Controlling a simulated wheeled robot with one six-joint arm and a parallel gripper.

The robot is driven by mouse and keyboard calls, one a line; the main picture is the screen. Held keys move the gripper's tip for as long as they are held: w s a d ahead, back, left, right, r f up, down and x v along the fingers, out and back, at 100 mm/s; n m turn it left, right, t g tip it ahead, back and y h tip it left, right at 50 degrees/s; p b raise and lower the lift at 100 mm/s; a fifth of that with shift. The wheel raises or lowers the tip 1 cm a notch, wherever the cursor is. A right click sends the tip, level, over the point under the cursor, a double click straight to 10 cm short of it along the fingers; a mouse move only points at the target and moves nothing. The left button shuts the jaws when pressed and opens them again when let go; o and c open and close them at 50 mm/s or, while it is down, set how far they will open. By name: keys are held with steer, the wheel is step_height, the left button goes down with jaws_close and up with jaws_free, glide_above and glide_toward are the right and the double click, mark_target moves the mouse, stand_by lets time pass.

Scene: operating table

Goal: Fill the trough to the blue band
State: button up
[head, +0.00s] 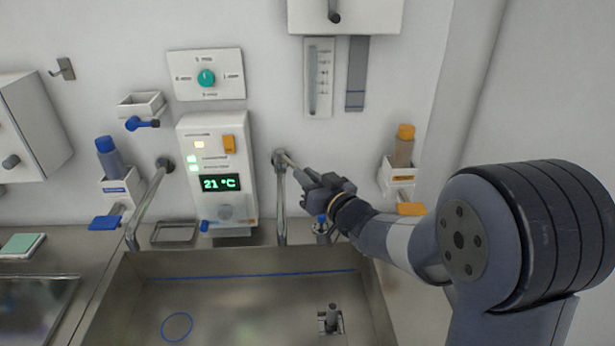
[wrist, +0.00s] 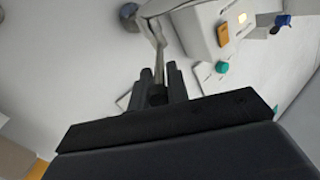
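The trough (head: 240,262) is a steel basin at the bottom of the head view. Its blue band (head: 255,275) runs along the inner back wall. I see no clear water surface in it. A drain with a short upright plug (head: 331,318) is at its right. A steel tap (head: 281,200) stands behind the trough; its lever (head: 289,160) points toward my gripper (head: 309,183). In the wrist view the tap lever (wrist: 157,40) reaches between the two fingertips of my gripper (wrist: 160,75). The fingers look apart; whether they touch the lever is unclear.
A white panel (head: 213,150) reads 21 °C. A second steel spout (head: 147,200) reaches over the trough's left corner. Blue-capped (head: 110,155) and orange-capped (head: 403,148) dispensers hang on either side. A blue ring (head: 177,327) shows in the basin.

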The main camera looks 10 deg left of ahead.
jaws_close()
